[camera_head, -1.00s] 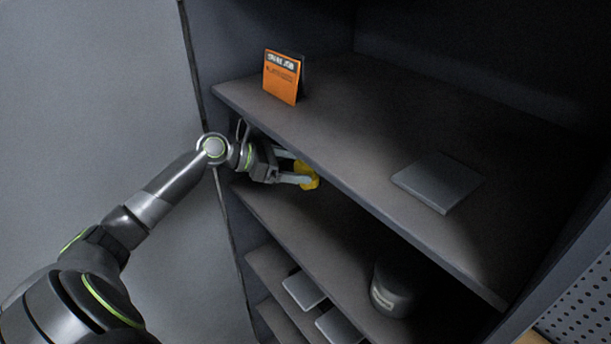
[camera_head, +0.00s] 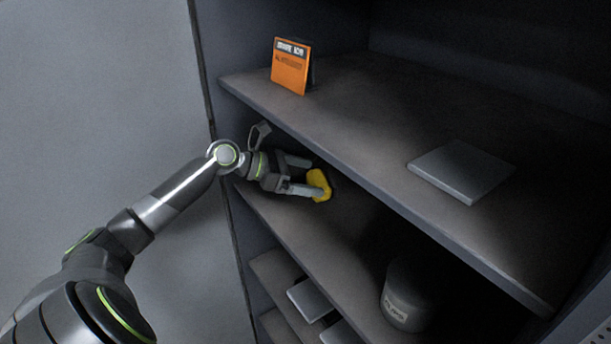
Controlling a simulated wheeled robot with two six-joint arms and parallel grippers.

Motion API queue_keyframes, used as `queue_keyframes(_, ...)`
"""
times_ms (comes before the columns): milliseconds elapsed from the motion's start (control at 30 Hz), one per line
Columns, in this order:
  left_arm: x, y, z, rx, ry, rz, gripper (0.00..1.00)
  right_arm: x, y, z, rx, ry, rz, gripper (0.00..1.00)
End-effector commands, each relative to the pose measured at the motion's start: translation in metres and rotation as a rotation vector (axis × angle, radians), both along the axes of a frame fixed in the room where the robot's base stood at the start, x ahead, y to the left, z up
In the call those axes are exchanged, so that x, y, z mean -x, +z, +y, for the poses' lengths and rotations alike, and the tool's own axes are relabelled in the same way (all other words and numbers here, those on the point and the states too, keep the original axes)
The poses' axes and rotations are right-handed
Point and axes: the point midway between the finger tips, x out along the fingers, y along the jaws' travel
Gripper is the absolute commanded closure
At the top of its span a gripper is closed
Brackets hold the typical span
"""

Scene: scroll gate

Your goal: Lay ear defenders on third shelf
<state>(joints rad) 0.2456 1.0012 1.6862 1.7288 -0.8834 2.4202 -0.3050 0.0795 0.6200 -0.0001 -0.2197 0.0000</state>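The ear defenders (camera_head: 320,185) show as a small yellow rounded shape at the tips of my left gripper (camera_head: 314,179). The gripper's two fingers are spread around it, one above and one below, and it moves with them. My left arm reaches in from the left, under the uppermost visible shelf (camera_head: 370,120). The ear defenders are in the gap over the shelf below (camera_head: 300,225), near its left end. Whether they touch that shelf I cannot tell. Their other parts are hidden or in shadow. My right gripper is not in view.
An orange sign (camera_head: 290,70) and a flat grey box (camera_head: 462,172) are on the uppermost visible shelf. A dark round container (camera_head: 408,298) stands on the shelf below, to the right. Flat grey boxes (camera_head: 309,300) lie lower down. The left cabinet wall is close to my arm.

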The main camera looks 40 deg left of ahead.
Motion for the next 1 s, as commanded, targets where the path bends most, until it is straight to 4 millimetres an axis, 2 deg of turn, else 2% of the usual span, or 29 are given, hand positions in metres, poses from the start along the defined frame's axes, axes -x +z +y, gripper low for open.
queue_keyframes(367, 0.002, 0.002, 0.002, -0.002, 0.001, 0.000, 0.00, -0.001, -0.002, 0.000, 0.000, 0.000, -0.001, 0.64)
queue_keyframes(1000, 0.046, 0.025, 0.041, -0.002, -0.001, 0.002, 0.00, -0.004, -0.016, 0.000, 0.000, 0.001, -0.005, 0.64)
